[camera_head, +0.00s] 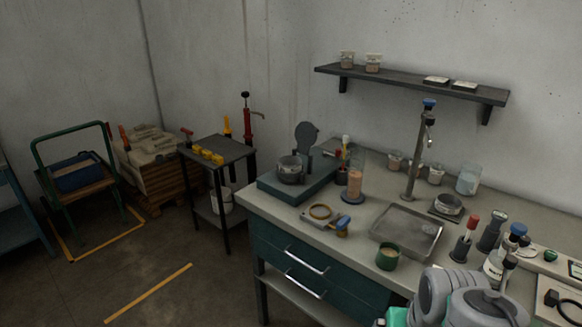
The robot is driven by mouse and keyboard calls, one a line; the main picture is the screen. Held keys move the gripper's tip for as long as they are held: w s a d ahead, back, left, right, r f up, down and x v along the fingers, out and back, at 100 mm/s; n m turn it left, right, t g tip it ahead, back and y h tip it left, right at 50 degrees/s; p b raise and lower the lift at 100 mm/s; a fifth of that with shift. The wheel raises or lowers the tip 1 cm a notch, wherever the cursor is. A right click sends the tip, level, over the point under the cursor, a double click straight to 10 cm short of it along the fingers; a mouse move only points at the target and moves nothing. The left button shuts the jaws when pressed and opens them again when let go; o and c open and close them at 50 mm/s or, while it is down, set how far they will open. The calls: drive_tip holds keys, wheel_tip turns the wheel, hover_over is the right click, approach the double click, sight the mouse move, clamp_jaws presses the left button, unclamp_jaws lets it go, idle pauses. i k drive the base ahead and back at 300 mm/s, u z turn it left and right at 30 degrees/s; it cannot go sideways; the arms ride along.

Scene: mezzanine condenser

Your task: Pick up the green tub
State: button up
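The green tub (386,258) stands upright on the workbench near its front edge, in front of the shallow metal tray. My gripper's fingers are not visible.
A wall shelf (410,84) hangs above. Open floor lies to the left.

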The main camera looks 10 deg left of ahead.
sight(388, 257)
drive_tip(key=z, duration=1.75)
drive_tip(key=k, duration=1.25)
drive_tip(key=u, duration=1.9)
drive_tip(key=i, duration=1)
